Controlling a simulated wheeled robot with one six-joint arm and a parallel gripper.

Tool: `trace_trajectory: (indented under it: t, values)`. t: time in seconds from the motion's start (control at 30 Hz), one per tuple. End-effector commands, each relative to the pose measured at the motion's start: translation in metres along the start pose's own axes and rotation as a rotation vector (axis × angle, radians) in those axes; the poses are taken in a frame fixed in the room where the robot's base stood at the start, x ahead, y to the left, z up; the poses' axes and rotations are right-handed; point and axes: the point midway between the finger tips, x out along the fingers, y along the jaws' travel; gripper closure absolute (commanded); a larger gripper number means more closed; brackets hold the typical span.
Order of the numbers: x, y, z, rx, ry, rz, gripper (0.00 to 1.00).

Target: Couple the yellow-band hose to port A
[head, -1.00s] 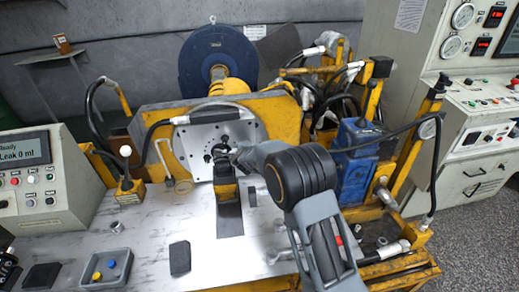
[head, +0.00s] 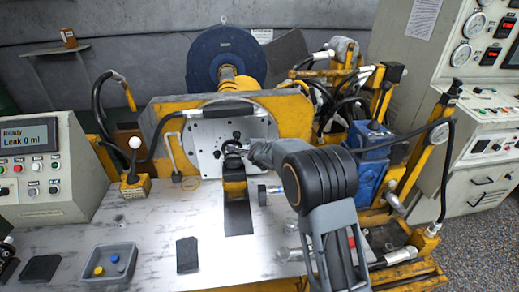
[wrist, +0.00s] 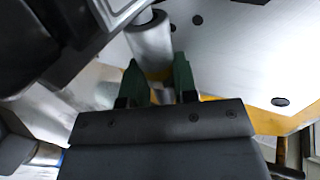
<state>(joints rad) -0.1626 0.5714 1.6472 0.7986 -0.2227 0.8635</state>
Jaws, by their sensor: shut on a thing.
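Port A's label cannot be read. My gripper's green fingers (wrist: 160,82) are close to the plate, pointing toward it, with a pale, shiny piece between them. A grey metal cylinder (wrist: 150,42) shows just beyond the fingertips. In the head view my arm reaches the dark fitting above the yellow block (head: 234,178); the fingers are largely hidden there. A black hose (head: 165,128) arches left of the plate. I cannot make out a yellow band on any hose.
A control box (head: 40,170) stands at left. A grey tray (head: 106,262) and dark pads lie on the bench (head: 150,235). A dark knob with a metal stem (head: 275,189) is right of the block. A black hose (head: 425,130) runs behind my arm at right.

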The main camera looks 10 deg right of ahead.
Motion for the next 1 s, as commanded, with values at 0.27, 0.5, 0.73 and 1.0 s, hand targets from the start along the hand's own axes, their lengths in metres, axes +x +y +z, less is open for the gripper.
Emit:
trace_trajectory:
  t: [0.27, 0.5, 0.73, 1.0]
  values:
    - [0.0, 0.004, 0.001, -0.005, -0.009, 0.01, 1.0]
    - [0.0, 0.005, -0.005, -0.003, -0.005, 0.009, 1.0]
    - [0.0, 0.003, -0.011, 0.001, 0.002, 0.007, 1.0]
    - [0.001, 0.002, -0.014, 0.003, 0.007, 0.005, 1.0]
